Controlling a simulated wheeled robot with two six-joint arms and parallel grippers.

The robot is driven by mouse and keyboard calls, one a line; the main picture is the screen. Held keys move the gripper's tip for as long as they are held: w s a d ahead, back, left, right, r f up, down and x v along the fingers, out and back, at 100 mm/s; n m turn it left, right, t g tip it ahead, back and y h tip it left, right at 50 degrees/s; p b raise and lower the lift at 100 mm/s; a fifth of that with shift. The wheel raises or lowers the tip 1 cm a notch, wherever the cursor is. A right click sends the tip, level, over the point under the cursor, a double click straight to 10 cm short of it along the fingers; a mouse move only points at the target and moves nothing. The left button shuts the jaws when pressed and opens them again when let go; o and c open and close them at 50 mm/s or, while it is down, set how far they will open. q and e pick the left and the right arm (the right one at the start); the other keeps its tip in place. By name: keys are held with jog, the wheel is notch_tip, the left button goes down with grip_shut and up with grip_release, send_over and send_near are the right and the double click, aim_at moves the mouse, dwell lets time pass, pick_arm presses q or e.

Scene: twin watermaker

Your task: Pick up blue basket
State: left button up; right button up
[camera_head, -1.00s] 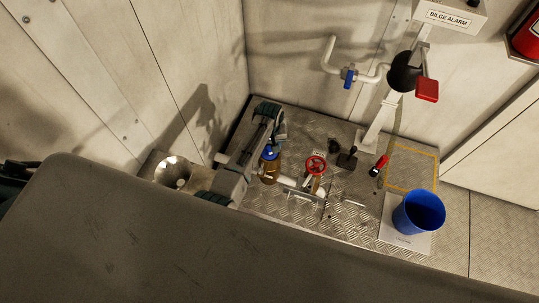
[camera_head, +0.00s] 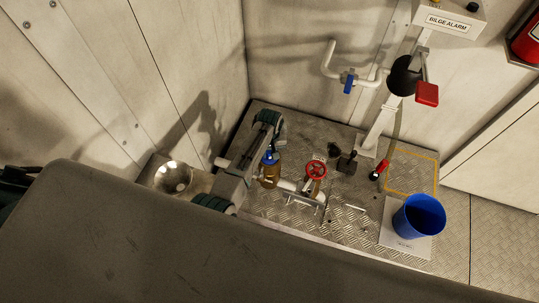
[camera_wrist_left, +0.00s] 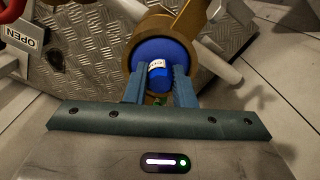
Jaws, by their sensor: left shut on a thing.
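A blue round part (camera_wrist_left: 163,54) sits in a brass-coloured round housing (camera_wrist_left: 204,10) in the left wrist view. It looks like the basket, but I cannot be sure. My left gripper (camera_wrist_left: 158,76) is shut on its small blue knob with a pale label. In the head view my left gripper (camera_head: 263,156) is at the blue top (camera_head: 271,156) of an amber-brown body (camera_head: 269,176). The part's lower side is hidden. A larger blue open-topped bucket (camera_head: 419,217) stands upright at the right, apart from my gripper. My right gripper is not in view.
A red valve wheel (camera_head: 316,170) on a white pipe is just right of my gripper. A red-handled lever (camera_head: 380,169) stands further right. A shiny metal bowl (camera_head: 173,175) is at the left. Walls close in behind. A yellow-outlined square (camera_head: 409,168) is empty.

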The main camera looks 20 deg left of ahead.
pick_arm(q)
jog(key=shift+r, duration=4.95)
jog(key=shift+o, duration=1.1)
jog(key=shift+c, duration=1.1)
